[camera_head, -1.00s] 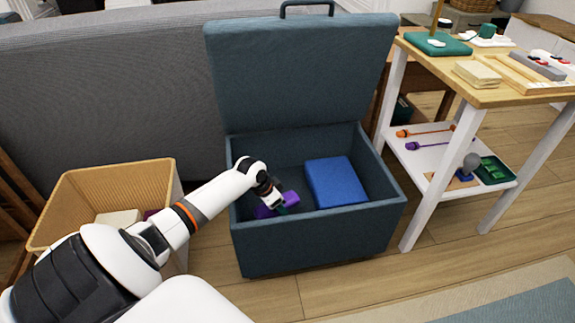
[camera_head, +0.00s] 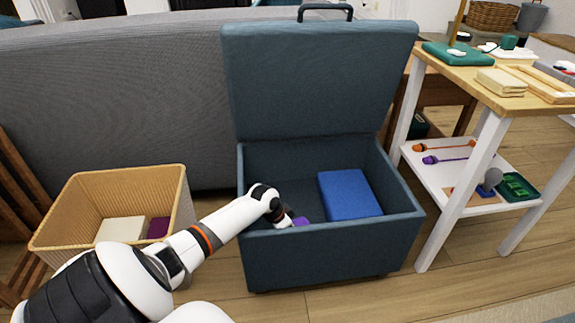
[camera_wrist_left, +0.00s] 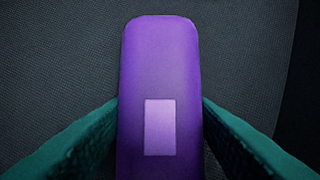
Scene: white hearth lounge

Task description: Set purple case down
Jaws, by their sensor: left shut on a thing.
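The purple case (camera_wrist_left: 160,70) is an upright-looking rounded block with a pale lilac rectangle, between the two green fingers of my left gripper (camera_wrist_left: 160,135) in the left wrist view. Dark grey woven fabric fills the background behind it. In the head view my left gripper (camera_head: 286,221) reaches down inside the open blue storage box (camera_head: 330,258), near its front left. Only a small part of the purple case (camera_head: 301,221) shows there, behind the front wall. Whether it touches the bottom is hidden. My right gripper is not in view.
A blue block (camera_head: 349,194) lies in the box's right half. The raised lid (camera_head: 318,80) stands behind. A wicker basket (camera_head: 70,225) with a white and a purple item is at left. A white-legged table (camera_head: 478,85) with a lower shelf stands at right.

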